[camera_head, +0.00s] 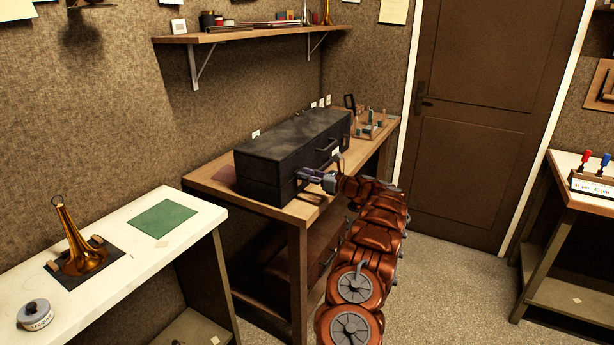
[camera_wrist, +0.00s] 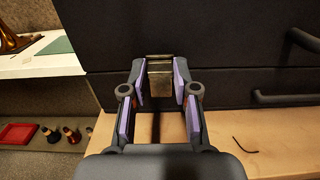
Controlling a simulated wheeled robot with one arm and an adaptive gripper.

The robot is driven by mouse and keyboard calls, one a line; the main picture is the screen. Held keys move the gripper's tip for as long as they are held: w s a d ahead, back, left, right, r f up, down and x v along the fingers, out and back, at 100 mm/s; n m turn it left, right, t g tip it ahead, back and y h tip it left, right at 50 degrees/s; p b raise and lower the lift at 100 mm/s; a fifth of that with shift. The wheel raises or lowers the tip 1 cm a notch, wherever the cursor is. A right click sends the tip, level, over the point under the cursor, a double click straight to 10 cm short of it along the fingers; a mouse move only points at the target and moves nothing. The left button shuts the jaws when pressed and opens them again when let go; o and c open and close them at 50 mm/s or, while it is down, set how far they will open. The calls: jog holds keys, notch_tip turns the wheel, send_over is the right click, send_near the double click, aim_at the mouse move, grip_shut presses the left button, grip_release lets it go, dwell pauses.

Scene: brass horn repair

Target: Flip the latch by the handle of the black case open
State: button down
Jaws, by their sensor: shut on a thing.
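The long black case (camera_head: 285,155) lies closed on the wooden bench, its front facing my arm. Its black handle (camera_head: 327,146) is on that front, right of my gripper (camera_head: 307,175). In the wrist view the black case (camera_wrist: 225,45) fills the upper part, with a dark seam across it. A brass latch (camera_wrist: 159,78) hangs over that seam, between the purple-padded fingertips of my gripper (camera_wrist: 160,82), which is shut on it. The latch plate looks flat against the case front. In the head view my gripper hides the latch.
A dark bar (camera_wrist: 285,97) stands out from the case front at the right. The wooden bench (camera_wrist: 265,125) is mostly bare below it. A rack of small parts (camera_head: 370,124) sits at the bench's far end. A white table (camera_head: 120,245) stands to the left.

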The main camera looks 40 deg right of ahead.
jog(key=shift+f, duration=0.15)
jog(key=b, duration=0.2)
jog(key=f+t+b, duration=0.1)
jog(key=shift+s+d+b, duration=0.1)
jog(key=shift+s+b, duration=0.15)
jog(key=shift+b, duration=0.15)
jog(key=t+b, duration=0.1)
jog(key=b, duration=0.1)
jog(key=f+y+b, duration=0.1)
jog(key=b, duration=0.1)
jog(key=shift+s+t, duration=0.25)
jog(key=shift+t, duration=0.15)
jog(key=b, duration=0.1)
jog(key=t+b, duration=0.1)
jog(key=b, duration=0.1)
jog(key=shift+s+d+f+t, duration=0.1)
jog(key=shift+s+t, duration=0.1)
jog(key=shift+t, duration=0.1)
jog(key=shift+s+t+y+b, duration=0.15)
jog(key=shift+t+y+b, duration=0.2)
jog(key=shift+b, duration=0.5)
jog(key=shift+d+t, duration=0.1)
jog(key=shift+t, duration=0.15)
jog(key=c, duration=0.9)
grip_release()
